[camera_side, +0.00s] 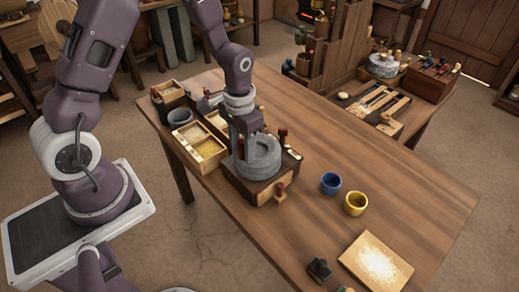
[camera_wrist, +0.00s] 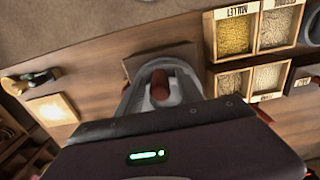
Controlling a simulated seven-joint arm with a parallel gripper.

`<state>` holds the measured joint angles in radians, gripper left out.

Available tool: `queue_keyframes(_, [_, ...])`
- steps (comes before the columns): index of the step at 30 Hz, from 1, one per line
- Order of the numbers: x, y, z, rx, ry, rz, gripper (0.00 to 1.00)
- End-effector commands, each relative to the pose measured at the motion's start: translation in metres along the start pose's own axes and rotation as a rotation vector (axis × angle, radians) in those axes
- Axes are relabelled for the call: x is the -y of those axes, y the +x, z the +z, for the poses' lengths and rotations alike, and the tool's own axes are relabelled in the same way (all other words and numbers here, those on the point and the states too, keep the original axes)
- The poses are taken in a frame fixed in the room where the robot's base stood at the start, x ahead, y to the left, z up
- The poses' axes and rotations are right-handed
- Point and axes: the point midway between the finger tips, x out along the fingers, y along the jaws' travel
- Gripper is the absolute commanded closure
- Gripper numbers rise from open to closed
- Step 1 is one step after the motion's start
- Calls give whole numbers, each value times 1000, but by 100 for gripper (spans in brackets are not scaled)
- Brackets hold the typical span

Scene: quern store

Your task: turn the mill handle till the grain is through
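The mill is a grey round stone quern (camera_side: 262,160) on a dark wooden base (camera_side: 253,188), near the table's left side. My gripper (camera_side: 238,150) points down at the left part of the stone. In the wrist view, a reddish-brown peg (camera_wrist: 160,85), apparently the mill handle, stands just beyond my gripper's dark body, with grey surfaces on both sides. I cannot tell whether the fingers are closed on it. Grain inside the mill cannot be seen.
Wooden bins of grain (camera_side: 200,145) stand close left of the mill; one in the wrist view (camera_wrist: 235,35) is labelled millet. A blue cup (camera_side: 330,183), a yellow cup (camera_side: 355,203), a pale-dusted board (camera_side: 376,262) and a black object (camera_side: 319,269) stand rightward.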

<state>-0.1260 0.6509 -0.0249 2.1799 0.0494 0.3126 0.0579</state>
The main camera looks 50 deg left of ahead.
Motion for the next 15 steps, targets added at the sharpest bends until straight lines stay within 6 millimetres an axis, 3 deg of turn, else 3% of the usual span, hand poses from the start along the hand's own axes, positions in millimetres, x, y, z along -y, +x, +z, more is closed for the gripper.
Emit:
queue_keyframes(7, [0, -4, 0, -1, 0, 0, 56])
queue_keyframes(15, [0, -39, -1, -4, -1, -1, 56])
